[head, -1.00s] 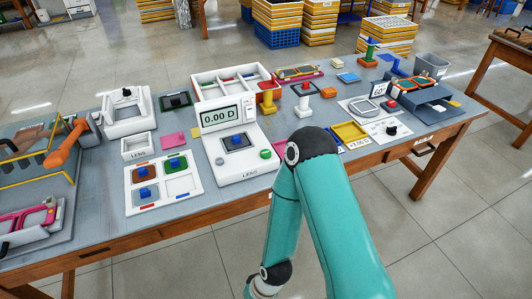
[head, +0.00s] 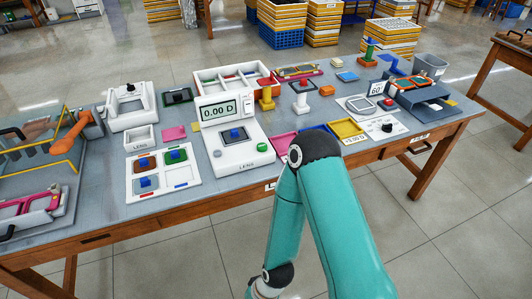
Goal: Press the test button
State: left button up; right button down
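A white lens meter (head: 218,163) stands at the middle of the table, its screen (head: 218,110) reading 0.00 D. A round green button (head: 265,144) is on its right side and a grey knob on its left. A blue-topped dark square piece (head: 235,135) sits on its face. A red button (head: 388,103) is at the right, beside the number sign. I see no label saying which one is the test button. One teal arm of mine rises in front of the table. Its gripper is out of view, and so is the other gripper.
A white tray with coloured lens holders (head: 164,190) lies left of the meter. A divided white box (head: 212,78) stands behind it. A grey fixture with an orange clamp (head: 72,133) and pink glasses (head: 35,205) is at far left. Pink, blue and yellow trays (head: 346,128) lie right of the meter.

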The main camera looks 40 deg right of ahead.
aim_at(261, 147)
jog(key=k, duration=1.1)
jog(key=z, duration=0.35)
jog(key=i, duration=1.25)
jog(key=z, duration=0.4)
jog(key=i, duration=0.7)
jog(key=u, duration=0.25)
